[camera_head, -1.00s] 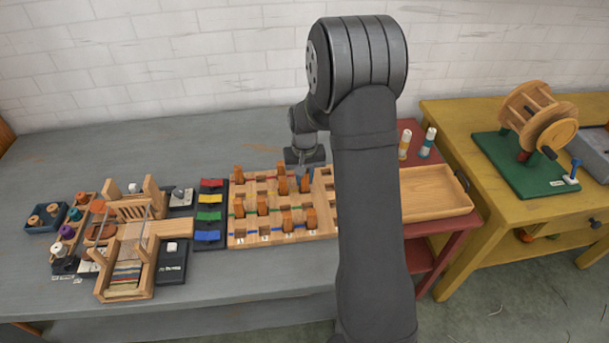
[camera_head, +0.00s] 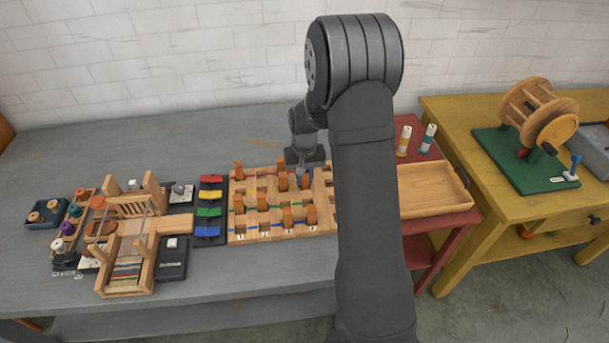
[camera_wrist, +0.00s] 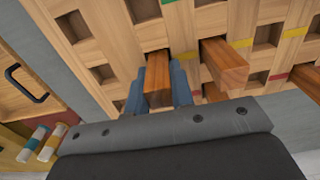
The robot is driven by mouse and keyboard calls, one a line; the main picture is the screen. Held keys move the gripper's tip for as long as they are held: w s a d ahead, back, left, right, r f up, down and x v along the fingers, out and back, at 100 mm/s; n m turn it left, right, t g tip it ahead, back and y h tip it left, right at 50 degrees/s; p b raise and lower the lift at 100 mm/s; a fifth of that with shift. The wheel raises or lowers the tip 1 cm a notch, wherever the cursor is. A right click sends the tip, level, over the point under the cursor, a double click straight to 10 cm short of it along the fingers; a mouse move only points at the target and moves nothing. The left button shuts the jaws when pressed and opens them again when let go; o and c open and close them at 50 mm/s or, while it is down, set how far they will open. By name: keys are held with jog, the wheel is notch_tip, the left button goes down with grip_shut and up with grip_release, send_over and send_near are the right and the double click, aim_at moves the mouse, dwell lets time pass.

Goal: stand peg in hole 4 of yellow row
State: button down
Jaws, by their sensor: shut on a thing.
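My gripper (camera_head: 304,174) is over the back right part of the wooden peg board (camera_head: 272,237), mostly hidden by its own wrist in the head view. In the wrist view its two blue-grey fingers (camera_wrist: 167,85) are shut on an orange-brown wooden peg (camera_wrist: 158,78). The held peg looks upright, and its far end meets the board in line with the yellow marks (camera_wrist: 240,43). I cannot tell how deep it sits in a hole. Another peg (camera_wrist: 224,65) stands beside it in that same yellow-marked line.
Several other pegs stand in the board, such as one at the front (camera_head: 287,217). A wooden tray (camera_head: 470,207) and two bottles (camera_head: 403,141) are to the right. Colored blocks (camera_head: 208,212) and a small loom (camera_head: 125,270) are to the left. My arm hides the board's right end.

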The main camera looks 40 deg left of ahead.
jog(key=shift+f, duration=0.35)
dwell(0.6)
jog(key=c, duration=0.8)
grip_release()
jog(key=shift+o, duration=0.2)
jog(key=shift+r, duration=0.1)
jog(key=shift+r, duration=3.65)
notch_tip(320, 180, down, 8)
jog(key=shift+r, duration=0.2)
